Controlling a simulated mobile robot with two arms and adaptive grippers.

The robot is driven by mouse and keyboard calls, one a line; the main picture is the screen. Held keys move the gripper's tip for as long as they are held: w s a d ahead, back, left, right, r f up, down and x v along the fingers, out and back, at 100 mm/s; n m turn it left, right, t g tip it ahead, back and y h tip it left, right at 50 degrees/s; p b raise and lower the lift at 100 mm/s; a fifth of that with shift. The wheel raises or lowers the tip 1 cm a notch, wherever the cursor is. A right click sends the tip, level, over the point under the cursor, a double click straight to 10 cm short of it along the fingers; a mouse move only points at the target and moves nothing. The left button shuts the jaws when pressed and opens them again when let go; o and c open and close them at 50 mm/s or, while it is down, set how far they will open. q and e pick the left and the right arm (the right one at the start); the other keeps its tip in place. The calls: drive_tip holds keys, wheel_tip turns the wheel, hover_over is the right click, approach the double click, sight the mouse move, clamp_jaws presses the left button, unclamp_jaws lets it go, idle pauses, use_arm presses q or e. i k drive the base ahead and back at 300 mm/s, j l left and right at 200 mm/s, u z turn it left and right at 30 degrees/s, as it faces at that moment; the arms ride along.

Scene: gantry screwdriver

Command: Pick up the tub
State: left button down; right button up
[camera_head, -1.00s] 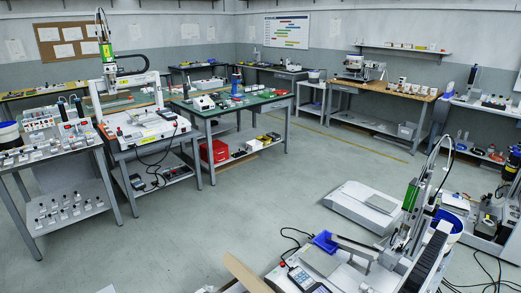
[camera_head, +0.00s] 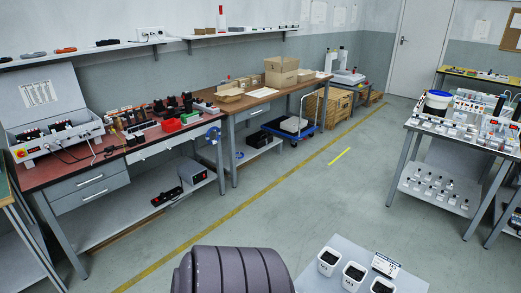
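Neither of my grippers is in view, and nothing is seen touching the tub.
The table (camera_head: 455,141) has a lower shelf (camera_head: 435,190) with several small bottles. Open floor (camera_head: 330,200) lies left of it. White containers with dark contents (camera_head: 354,273) stand on a grey surface at the bottom. A dark ribbed form (camera_head: 230,272), unclear what, fills the bottom middle.

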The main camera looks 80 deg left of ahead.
sight(329, 259)
drive_tip(key=u, duration=1.85)
drive_tip(key=z, duration=0.45)
drive_tip(key=j+z, duration=0.1)
drive_tip(key=z, duration=0.8)
drive_tip(key=k+z, duration=0.1)
drive_tip(key=z, duration=0.8)
drive_tip(key=k+z, duration=0.1)
drive_tip(key=z, duration=0.8)
drive_tip(key=u, duration=2.95)
drive_tip(key=i+j, duration=0.15)
drive_tip(key=j, duration=0.2)
drive_tip(key=i+j, duration=0.1)
drive_tip(key=j, duration=0.3)
drive_tip(key=i+j, duration=0.15)
drive_tip(key=j, duration=0.2)
drive_tip(key=i+j, duration=0.15)
drive_tip(key=j, duration=0.25)
drive_tip(key=i+j, duration=0.1)
drive_tip(key=j, duration=0.25)
